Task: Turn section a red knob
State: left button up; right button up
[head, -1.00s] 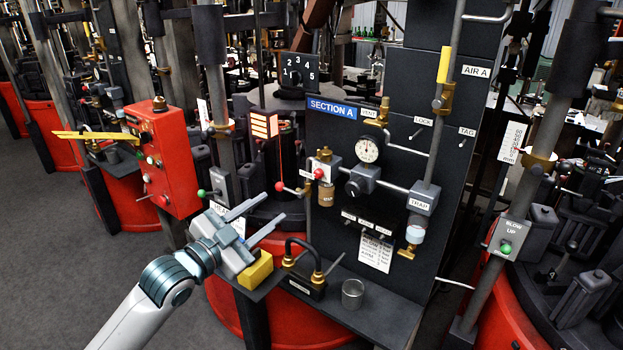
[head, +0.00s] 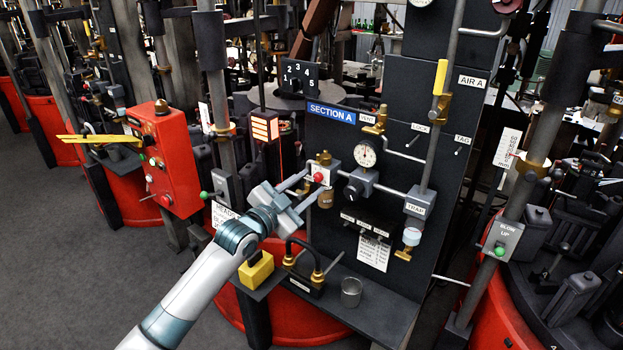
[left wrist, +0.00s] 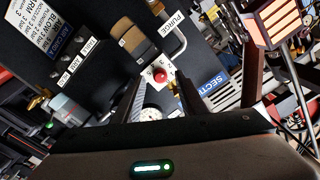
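The red knob (head: 319,177) sits on a small white-faced valve block on the black Section A panel (head: 420,80), below the blue "SECTION A" sign (head: 331,113). In the left wrist view the red knob (left wrist: 160,75) shows ahead, between the two finger lines, on a white face with numbers. My left gripper (head: 308,186) is open, its two fingers apart and pointing at the knob from the left. The fingertips look close to the valve block; I cannot tell whether they touch it. The fingers (left wrist: 160,95) hold nothing. My right gripper is not in view.
A gauge (head: 365,154) and a black regulator knob (head: 353,192) sit right of the red knob. Below are a shelf with a yellow block (head: 256,270), a black hose fitting (head: 303,275) and a metal cup (head: 351,291). A lit orange lamp (head: 265,127) stands upper left.

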pick_arm(q)
jog(key=shift+x, duration=1.1)
grip_shut()
jog(key=shift+n, duration=0.4)
jog(key=n, duration=0.3)
jog(key=shift+p, duration=0.3)
jog(key=n, duration=0.5)
